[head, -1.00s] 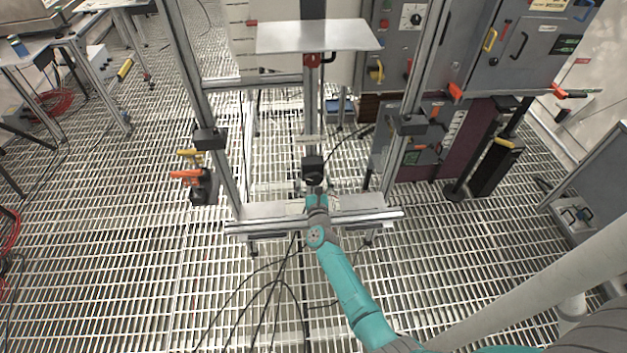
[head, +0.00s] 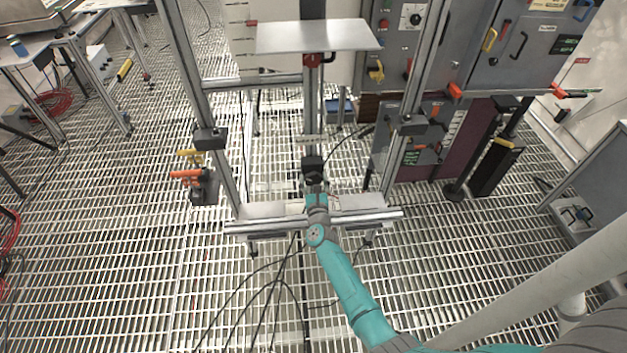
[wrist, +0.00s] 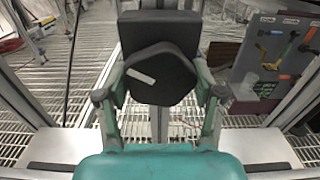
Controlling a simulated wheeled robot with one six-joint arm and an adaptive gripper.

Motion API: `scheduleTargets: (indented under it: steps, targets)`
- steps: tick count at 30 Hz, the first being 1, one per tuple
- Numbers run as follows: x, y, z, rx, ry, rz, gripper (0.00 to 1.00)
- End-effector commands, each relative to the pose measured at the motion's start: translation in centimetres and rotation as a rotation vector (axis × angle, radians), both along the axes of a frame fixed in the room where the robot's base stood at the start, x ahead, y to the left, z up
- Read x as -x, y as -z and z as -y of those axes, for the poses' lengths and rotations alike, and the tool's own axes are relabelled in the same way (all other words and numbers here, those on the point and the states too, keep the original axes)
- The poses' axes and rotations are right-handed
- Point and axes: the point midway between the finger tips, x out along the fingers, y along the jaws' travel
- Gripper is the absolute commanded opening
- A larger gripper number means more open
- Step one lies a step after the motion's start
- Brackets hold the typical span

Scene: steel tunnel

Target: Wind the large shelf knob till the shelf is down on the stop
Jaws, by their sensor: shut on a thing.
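The large shelf knob (wrist: 160,72) is dark and many-sided, with a white mark tilted on its face, and fills the upper middle of the wrist view. My gripper (wrist: 161,88) has one finger on each side of the knob and is shut on it. In the head view my gripper (head: 315,192) meets the knob's black housing (head: 312,166) low on the middle column. The shelf (head: 315,36) is a flat pale plate high on that column, well above the knob. A red piece (head: 318,59) sits right under it. I cannot clearly tell which part is the stop.
Aluminium posts (head: 424,70) stand on both sides of the column, with a cross rail (head: 355,219) low in front. Grey cabinets (head: 520,45) stand at the right. Black cables (head: 275,285) lie on the grating floor.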

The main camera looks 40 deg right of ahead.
Motion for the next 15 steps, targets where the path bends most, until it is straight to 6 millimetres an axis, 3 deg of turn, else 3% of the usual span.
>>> scheduleTargets:
  steps: [15]
  targets:
    - [0.02,-0.11,0.12,0.330,0.000,-0.222,0.33]
